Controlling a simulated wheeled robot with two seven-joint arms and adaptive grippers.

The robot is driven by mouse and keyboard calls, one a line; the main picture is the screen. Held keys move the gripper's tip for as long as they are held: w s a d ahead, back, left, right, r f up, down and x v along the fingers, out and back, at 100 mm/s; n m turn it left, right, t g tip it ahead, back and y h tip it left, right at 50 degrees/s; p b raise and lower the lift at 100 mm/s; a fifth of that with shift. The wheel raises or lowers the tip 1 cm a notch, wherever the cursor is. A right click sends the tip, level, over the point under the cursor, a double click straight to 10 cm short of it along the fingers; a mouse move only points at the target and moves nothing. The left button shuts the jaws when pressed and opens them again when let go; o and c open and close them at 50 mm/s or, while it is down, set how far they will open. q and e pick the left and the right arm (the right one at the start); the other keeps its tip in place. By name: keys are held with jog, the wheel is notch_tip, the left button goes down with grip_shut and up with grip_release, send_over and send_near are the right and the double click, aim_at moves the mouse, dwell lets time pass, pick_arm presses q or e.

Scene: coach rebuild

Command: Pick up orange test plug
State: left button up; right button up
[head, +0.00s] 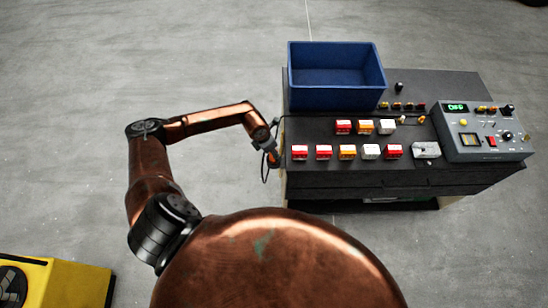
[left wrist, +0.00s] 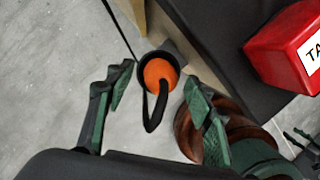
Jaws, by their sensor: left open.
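The orange test plug (left wrist: 158,73) sits in a dark round holder (left wrist: 146,62) on the side of the workbench, with a black cable loop (left wrist: 155,112) hanging from it. In the left wrist view my left gripper (left wrist: 158,80) is open, with one green finger on each side of the plug and visible gaps between. In the head view the left gripper (head: 270,150) is at the bench's left edge, beside a small orange spot that seems to be the plug (head: 273,159).
The dark workbench (head: 310,126) holds a blue bin (head: 338,95), several red, orange and white labelled blocks (head: 347,152), and a grey control box (head: 485,145). A red block (left wrist: 285,48) is close on the right in the wrist view. A yellow unit (head: 75,280) stands lower left. The floor left of the bench is clear.

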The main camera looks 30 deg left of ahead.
pick_arm(q)
jog(key=shift+x, duration=1.05)
jog(key=c, duration=0.9)
grip_shut()
pick_arm(e)
jog(key=shift+w+a, duration=0.2)
jog(key=shift+w, duration=0.25)
